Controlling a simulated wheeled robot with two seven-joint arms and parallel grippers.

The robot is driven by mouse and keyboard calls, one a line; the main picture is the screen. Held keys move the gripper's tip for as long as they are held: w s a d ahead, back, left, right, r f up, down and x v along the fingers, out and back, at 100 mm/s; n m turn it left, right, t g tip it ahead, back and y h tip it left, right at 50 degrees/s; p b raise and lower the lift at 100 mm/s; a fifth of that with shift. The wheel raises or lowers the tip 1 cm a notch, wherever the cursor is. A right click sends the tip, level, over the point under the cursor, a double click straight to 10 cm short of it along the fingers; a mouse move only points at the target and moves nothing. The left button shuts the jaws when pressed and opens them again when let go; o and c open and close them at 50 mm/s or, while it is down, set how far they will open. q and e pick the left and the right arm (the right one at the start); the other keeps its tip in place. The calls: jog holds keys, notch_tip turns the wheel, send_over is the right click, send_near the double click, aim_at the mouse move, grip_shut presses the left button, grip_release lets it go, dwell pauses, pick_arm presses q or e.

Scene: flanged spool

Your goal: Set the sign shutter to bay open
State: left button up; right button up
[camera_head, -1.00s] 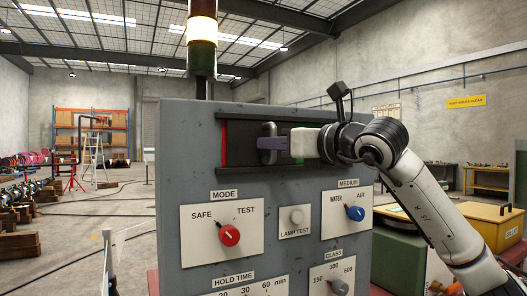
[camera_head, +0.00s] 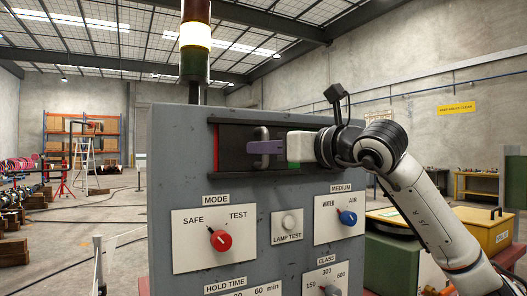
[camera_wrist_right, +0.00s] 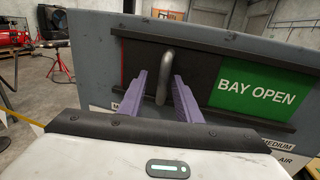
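The sign shutter (camera_head: 234,160) is a dark sliding plate in a black-railed slot at the top of the grey panel. Its upright metal handle (camera_wrist_right: 164,75) stands near the slot's left part. A thin red strip (camera_head: 216,146) shows left of the shutter. Right of it, the green BAY OPEN sign (camera_wrist_right: 256,89) is readable in the right wrist view; in the head view my gripper mostly hides it. My left gripper is out of view.
Below the slot are a red MODE knob (camera_head: 221,240), a LAMP TEST button (camera_head: 289,222) and a blue MEDIUM knob (camera_head: 347,217). A lit beacon (camera_head: 195,37) stands on top of the panel. A yellow case (camera_head: 484,228) lies to the right.

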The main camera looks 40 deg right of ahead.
jog(key=s+b, duration=0.2)
jog(key=s, duration=0.6)
jog(key=shift+s+a, duration=0.25)
jog(key=shift+s, duration=0.15)
